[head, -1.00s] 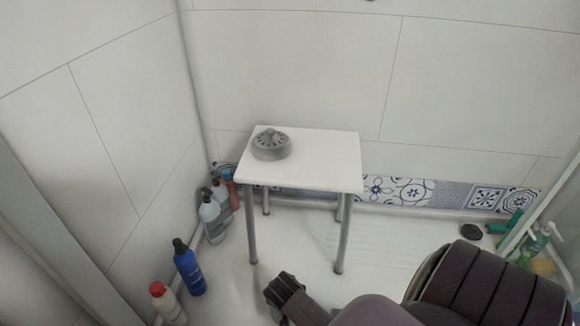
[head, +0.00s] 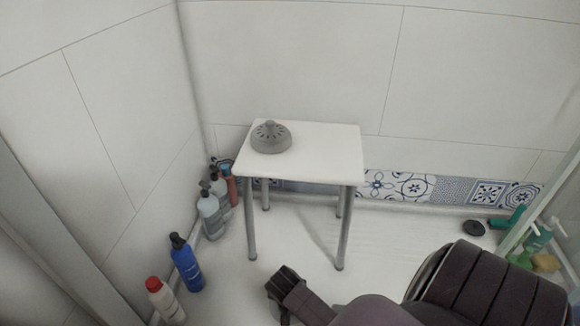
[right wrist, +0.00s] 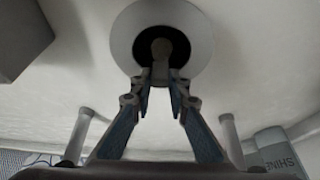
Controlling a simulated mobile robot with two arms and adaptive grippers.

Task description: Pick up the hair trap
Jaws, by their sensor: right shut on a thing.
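My right gripper (right wrist: 160,76) is low over the floor in front of the stool. In the right wrist view its two fingers meet on a small rounded knob, which I take to be the hair trap (right wrist: 161,50). The knob is in the middle of a dark ring with a pale round rim (right wrist: 195,22). The fingers hide part of the knob. I cannot tell whether it is raised off the floor. In the head view my own gripper and arm (head: 290,288) hide this spot. My left gripper is not in view.
A white stool (head: 325,150) stands in the corner with a grey slotted dome (head: 271,138) on it. A blue bottle (head: 186,265), a white red-capped bottle (head: 164,299) and others line the left wall. A black disc (head: 474,228) and more bottles are at right.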

